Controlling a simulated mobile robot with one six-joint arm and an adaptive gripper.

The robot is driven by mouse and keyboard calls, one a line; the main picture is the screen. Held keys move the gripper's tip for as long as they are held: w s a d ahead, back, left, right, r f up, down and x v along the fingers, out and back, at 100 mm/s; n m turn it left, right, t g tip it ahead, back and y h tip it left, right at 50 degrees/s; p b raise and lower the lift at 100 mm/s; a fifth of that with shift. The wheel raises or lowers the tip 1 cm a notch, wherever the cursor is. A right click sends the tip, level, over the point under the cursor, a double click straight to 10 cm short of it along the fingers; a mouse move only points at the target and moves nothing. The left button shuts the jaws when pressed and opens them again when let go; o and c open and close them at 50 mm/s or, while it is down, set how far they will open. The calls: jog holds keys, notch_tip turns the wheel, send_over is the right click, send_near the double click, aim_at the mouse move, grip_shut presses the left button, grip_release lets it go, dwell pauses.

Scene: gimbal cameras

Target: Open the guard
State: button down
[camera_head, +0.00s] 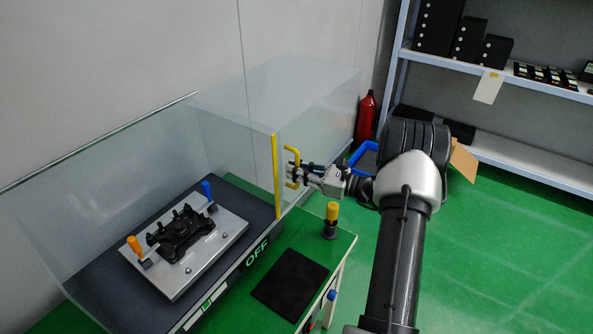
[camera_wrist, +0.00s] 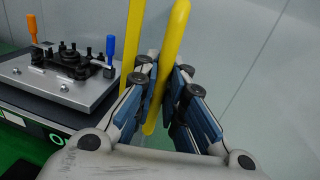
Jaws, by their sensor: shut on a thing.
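The guard (camera_head: 120,165) is a clear panelled enclosure around the fixture on the bench. A yellow edge strip (camera_head: 276,178) stands upright at its front right edge, and a yellow handle (camera_head: 290,152) sits just right of the strip. My gripper (camera_head: 297,174) is at the handle. In the wrist view my gripper (camera_wrist: 165,95) has its blue-padded fingers on both sides of the yellow handle (camera_wrist: 176,40), shut on it. The yellow strip (camera_wrist: 131,45) shows just left of the fingers. The front of the enclosure before the fixture looks open in the head view.
A metal plate with a black part (camera_head: 182,232) and orange and blue handles lies inside on the dark bench top. A yellow-topped button (camera_head: 331,218) and a black mat (camera_head: 290,284) are on the green table. A red extinguisher (camera_head: 366,117) and shelves (camera_head: 530,160) stand behind.

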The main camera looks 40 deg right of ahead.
jog(key=shift+f, duration=0.15)
jog(key=c, duration=1.7)
grip_release()
jog(key=shift+o, duration=0.2)
jog(key=shift+s+d, duration=0.15)
jog(key=v, duration=1.1)
jog(key=shift+s+d, duration=0.25)
jog(key=shift+s, duration=0.1)
